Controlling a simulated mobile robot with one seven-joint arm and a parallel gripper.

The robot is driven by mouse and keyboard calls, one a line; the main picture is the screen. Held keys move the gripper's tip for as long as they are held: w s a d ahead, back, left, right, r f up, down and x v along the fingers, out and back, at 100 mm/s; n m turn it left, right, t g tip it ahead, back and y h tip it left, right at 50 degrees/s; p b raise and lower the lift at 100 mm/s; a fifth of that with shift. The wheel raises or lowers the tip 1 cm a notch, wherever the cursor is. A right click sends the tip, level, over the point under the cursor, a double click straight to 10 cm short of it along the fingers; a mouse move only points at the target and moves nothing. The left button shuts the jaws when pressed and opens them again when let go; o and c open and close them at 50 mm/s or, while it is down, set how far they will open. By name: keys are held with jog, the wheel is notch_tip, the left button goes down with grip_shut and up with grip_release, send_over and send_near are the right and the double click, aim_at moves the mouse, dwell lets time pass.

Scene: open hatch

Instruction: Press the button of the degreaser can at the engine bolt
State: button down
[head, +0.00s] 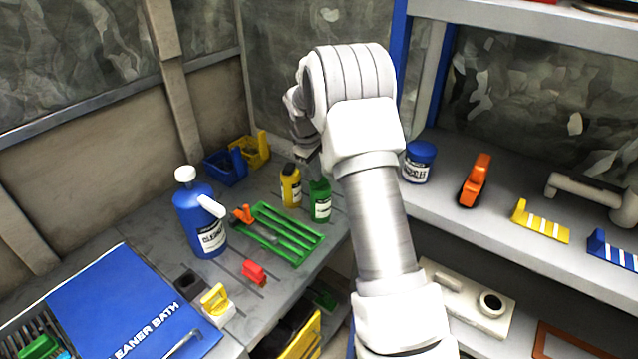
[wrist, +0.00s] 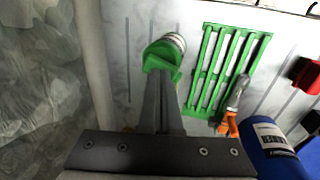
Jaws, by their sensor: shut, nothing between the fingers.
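The green can (head: 321,203) with a pale label stands upright on the left bench, beside a yellow bottle (head: 291,188). I cannot read either label, so which one is degreaser is unclear. My gripper (head: 308,156) is above and just behind the green can's top, partly hidden by my arm. In the wrist view my shut, empty gripper (wrist: 162,75) points down at the green can's top (wrist: 158,56). The fingers cover part of that top, so its button is hidden and contact cannot be told. I cannot make out an engine bolt.
A green rack (head: 283,236) lies left of the can, with an orange-handled tool (head: 243,214) on it. A blue jug (head: 200,222), a red object (head: 254,272) and blue and yellow bins (head: 226,166) are also on the bench. A blue jar (head: 419,161) stands on the right shelf.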

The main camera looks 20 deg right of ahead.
jog(key=shift+f, duration=0.25)
dwell(0.4)
jog(key=shift+f+b, duration=0.2)
jog(key=shift+b, duration=0.1)
jog(key=shift+r+p, duration=0.85)
jog(key=shift+r, duration=0.45)
notch_tip(320, 180, up, 8)
jog(key=p, duration=0.5)
